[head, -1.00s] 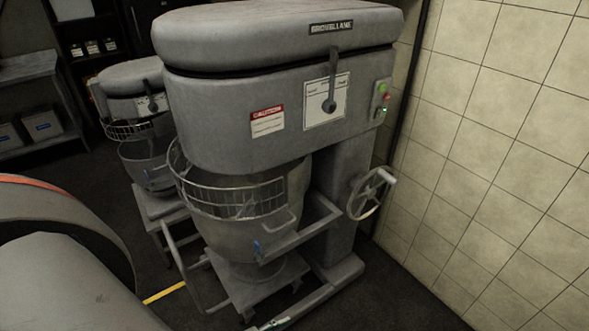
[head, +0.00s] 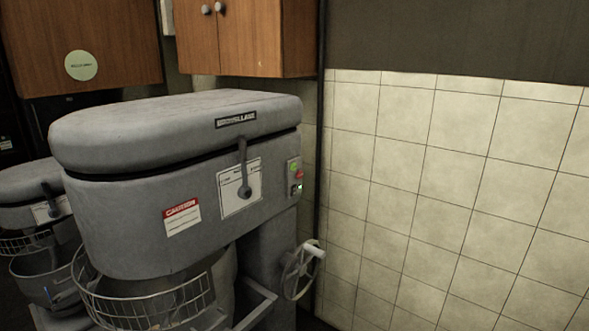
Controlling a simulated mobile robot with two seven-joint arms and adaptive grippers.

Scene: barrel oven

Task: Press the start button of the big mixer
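The big mixer (head: 130,210) stands in the left half of the head view, grey with a rounded top and a wire bowl guard at its lower front. A small control panel (head: 295,177) sits near the right end of its upper housing. The panel carries a green button (head: 293,166) at the top, a red button (head: 299,174) below it and a small lit green spot (head: 299,187) near the bottom. A lever on a white plate (head: 240,187) is left of the panel. Neither of my grippers is in view.
A smaller mixer (head: 40,212) stands at the far left. Wooden cabinets (head: 250,38) hang above and behind. A handwheel (head: 300,272) sticks out at the big mixer's lower right. A cream tiled wall (head: 440,200) fills the right side.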

